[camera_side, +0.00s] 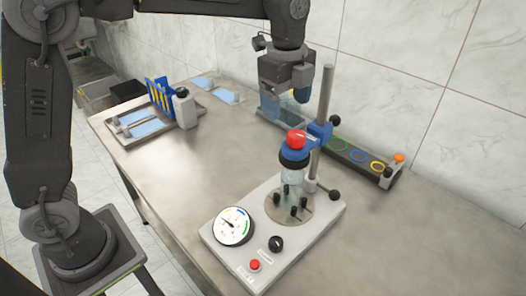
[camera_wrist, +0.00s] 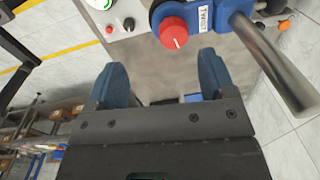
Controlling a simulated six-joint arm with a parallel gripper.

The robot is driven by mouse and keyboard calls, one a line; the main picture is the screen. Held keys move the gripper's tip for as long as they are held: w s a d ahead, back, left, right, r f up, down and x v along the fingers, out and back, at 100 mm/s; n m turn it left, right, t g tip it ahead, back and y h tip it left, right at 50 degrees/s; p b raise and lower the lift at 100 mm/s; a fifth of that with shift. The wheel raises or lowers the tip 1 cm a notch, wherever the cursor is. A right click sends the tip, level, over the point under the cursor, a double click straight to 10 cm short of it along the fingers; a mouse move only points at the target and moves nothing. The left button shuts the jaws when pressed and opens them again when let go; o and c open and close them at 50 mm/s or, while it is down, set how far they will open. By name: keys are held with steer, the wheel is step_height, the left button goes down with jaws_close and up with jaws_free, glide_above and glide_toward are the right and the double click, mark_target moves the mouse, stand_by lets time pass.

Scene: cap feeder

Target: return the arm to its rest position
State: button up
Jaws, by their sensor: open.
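My gripper (camera_wrist: 162,82) is open and empty in the wrist view, its two blue fingers apart with bare bench top between them. In the side view my gripper (camera_side: 287,97) hangs at the end of my arm, above and behind the red knob (camera_side: 297,138) of the capping station. In the wrist view the red knob (camera_wrist: 173,32) lies beyond the fingertips and apart from them. In the side view a clear bottle (camera_side: 291,178) stands upright between black pegs under the blue and black head.
A metal post (camera_side: 325,95) rises close beside my gripper. The station base (camera_side: 215,228) carries a gauge (camera_side: 233,226). A feeder rail with coloured rings (camera_side: 357,157) lies along the wall.

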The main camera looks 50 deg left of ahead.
steer(key=s+a+r+n+t, duration=0.25)
steer(key=s+a+n, duration=0.35)
steer(key=s+n, duration=0.4)
steer(key=s+a+f+n+t, duration=0.1)
steer(key=s+f+n, duration=0.1)
steer(key=s+n, duration=0.2)
steer(key=s+a+f+n+t, duration=0.1)
steer(key=s+n, duration=0.3)
steer(key=s, duration=0.4)
steer(key=shift+s+a+f+n, duration=0.3)
steer(key=shift+s+a+f, duration=0.05)
steer(key=shift+a+f, duration=0.4)
steer(key=shift+t, duration=0.25)
steer(key=shift+c, duration=0.2)
stand_by(0.4)
